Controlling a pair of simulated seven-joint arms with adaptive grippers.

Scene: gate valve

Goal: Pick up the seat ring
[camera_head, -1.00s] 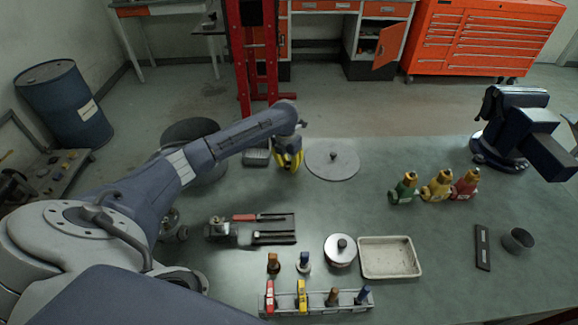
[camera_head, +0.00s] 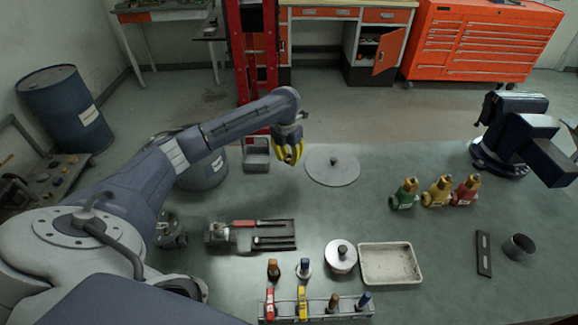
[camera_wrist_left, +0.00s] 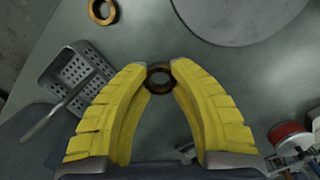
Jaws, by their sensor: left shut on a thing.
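My left gripper (camera_head: 289,152) has yellow fingers and hangs over the far part of the table in the head view. In the left wrist view its fingertips (camera_wrist_left: 160,80) are shut on a small dark bronze seat ring (camera_wrist_left: 159,77), which sits between the tips with its hole facing the camera. The ring appears to be off the table. A second, brass-coloured ring (camera_wrist_left: 103,10) lies apart at the top of the left wrist view. I cannot make out either ring in the head view. My right gripper does not show.
A grey perforated basket (camera_head: 256,160) stands left of the gripper and shows in the left wrist view (camera_wrist_left: 80,72). A flat round plate with a knob (camera_head: 332,172) lies to the right. Coloured bottles (camera_head: 437,192) stand farther right. A pale tray (camera_head: 390,264) lies nearer.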

